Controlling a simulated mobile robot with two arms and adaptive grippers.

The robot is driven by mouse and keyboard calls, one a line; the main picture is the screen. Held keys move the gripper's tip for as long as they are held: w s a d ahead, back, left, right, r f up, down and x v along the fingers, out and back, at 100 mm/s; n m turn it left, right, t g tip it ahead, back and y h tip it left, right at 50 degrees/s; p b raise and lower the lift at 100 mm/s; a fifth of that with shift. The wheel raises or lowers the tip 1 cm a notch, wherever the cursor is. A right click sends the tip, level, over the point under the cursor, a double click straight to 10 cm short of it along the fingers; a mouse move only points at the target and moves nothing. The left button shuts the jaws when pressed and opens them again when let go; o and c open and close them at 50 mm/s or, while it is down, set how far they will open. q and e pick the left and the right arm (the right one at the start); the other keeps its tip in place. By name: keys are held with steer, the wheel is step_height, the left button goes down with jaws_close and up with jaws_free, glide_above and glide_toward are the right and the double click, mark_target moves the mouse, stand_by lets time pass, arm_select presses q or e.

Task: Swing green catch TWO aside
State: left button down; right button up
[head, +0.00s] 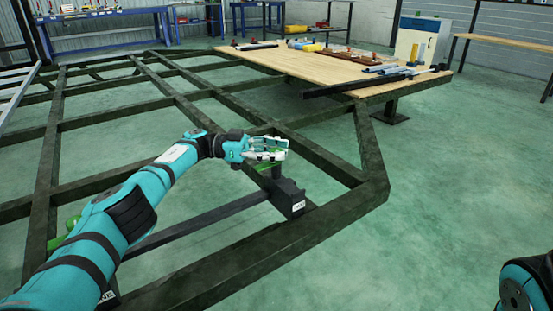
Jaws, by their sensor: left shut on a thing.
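My left gripper (268,150) is out over the dark chassis frame. It is shut on a green catch (264,167), of which only a small part shows below the fingers. The catch sits above a black block (287,194) with a white label, too small to read. The fingers hide most of the catch, so its exact angle cannot be told. Another green part (60,241) shows at the left, partly hidden behind my left arm. My right gripper is out of view.
The dark chassis frame (330,229) spreads across the floor with open gaps between its beams. A dark bar (200,219) runs left from the black block. A wooden deck (330,72) with tools and parts lies at the back right. Green floor (450,200) at the right is clear.

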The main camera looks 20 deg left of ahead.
mark_target(275, 150)
arm_select(q)
steer(key=shift+a+f, duration=0.1)
steer(key=shift+a, duration=0.05)
steer(key=c, duration=1)
jaws_free()
steer(key=shift+r, duration=0.2)
step_height(275, 150, up, 10)
steer(key=shift+f, duration=0.15)
